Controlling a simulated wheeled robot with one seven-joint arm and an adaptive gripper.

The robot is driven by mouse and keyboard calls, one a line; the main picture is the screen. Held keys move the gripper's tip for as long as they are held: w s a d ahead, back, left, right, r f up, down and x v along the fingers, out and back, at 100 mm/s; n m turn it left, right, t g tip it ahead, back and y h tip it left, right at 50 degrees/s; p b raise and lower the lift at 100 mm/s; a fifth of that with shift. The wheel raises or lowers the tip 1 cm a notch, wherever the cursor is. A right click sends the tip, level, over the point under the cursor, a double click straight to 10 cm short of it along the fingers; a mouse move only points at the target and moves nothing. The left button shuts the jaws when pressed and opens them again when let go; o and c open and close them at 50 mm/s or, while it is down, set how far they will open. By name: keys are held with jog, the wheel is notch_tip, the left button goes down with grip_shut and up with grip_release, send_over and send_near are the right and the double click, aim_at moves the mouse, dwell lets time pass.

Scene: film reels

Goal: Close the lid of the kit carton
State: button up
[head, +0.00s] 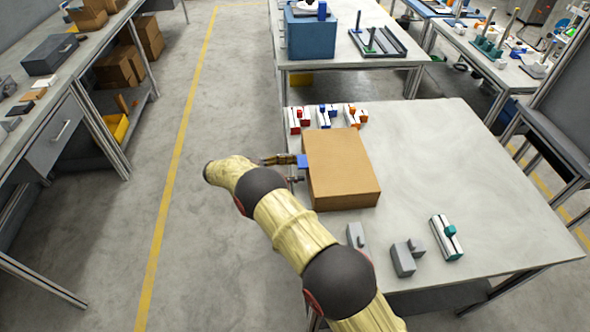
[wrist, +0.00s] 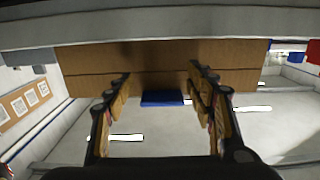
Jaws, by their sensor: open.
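The kit carton (head: 342,166) is a brown box at the left edge of the pale table. Its top looks flat and down in the head view, with no gap that I can make out. A blue tab (head: 302,161) sticks out on its left side. In the wrist view, the carton's side (wrist: 160,57) shows a thin seam running across it, and the blue tab (wrist: 162,97) lies between my fingers. My gripper (head: 296,170) is open beside the carton's left side, with nothing held. I cannot tell whether a finger touches the carton.
Small red, blue and orange pieces (head: 327,116) stand behind the carton. Grey blocks (head: 404,258) and a white-and-teal piece (head: 446,238) are at the front. The table's right side (head: 450,165) is bare. Floor lies open to the left.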

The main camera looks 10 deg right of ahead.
jog(key=shift+o, duration=0.7)
jog(key=shift+w+r, duration=0.1)
jog(key=a, duration=0.7)
jog(key=shift+a, duration=0.2)
jog(key=shift+r, duration=0.1)
